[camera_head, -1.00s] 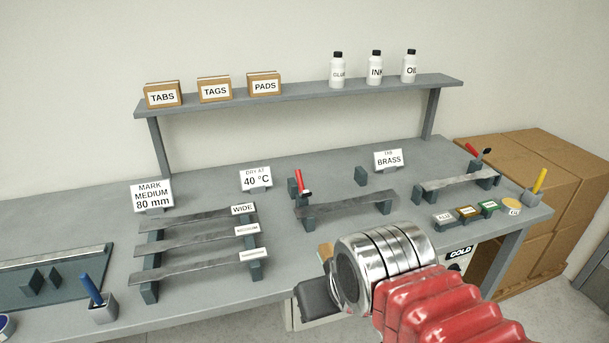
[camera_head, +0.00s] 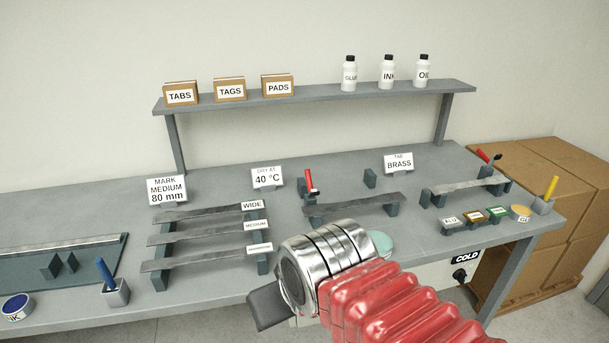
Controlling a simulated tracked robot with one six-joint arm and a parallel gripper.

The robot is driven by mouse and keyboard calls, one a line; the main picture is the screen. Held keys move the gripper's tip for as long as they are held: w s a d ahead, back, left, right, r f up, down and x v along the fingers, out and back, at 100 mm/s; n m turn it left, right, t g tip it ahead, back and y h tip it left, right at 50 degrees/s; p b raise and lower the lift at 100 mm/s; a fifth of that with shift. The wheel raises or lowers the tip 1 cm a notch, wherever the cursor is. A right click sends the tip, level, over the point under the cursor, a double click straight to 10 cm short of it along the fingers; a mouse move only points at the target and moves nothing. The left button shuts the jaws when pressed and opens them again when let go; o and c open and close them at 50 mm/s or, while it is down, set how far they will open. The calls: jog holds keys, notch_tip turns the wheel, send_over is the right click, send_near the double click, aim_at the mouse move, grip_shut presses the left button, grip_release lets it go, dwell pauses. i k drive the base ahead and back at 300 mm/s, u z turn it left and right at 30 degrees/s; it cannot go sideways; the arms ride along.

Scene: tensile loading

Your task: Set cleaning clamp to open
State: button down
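Two stations on the grey bench carry red-handled clamps, and no label shows which is the cleaning clamp. The middle clamp's red handle (camera_head: 309,180) stands nearly upright, beside a dark strip (camera_head: 352,204) on two supports. The right clamp's red handle (camera_head: 483,156) is tilted, behind a grey strip (camera_head: 470,185) on supports. My gripper (camera_head: 268,308) shows as a dark block at the end of my silver wrist and red-sleeved arm, in front of the bench's front edge. Its fingertips cannot be made out. It is well apart from both clamps.
A rack of dark strips (camera_head: 200,237) stands left of my wrist. Small labelled pots (camera_head: 474,217) and a yellow-handled holder (camera_head: 548,192) are at the right. A pale green disc (camera_head: 380,242) is partly hidden behind my arm. A shelf (camera_head: 320,95) runs along the back.

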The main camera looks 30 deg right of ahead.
aim_at(312, 192)
jog(key=i, duration=0.9)
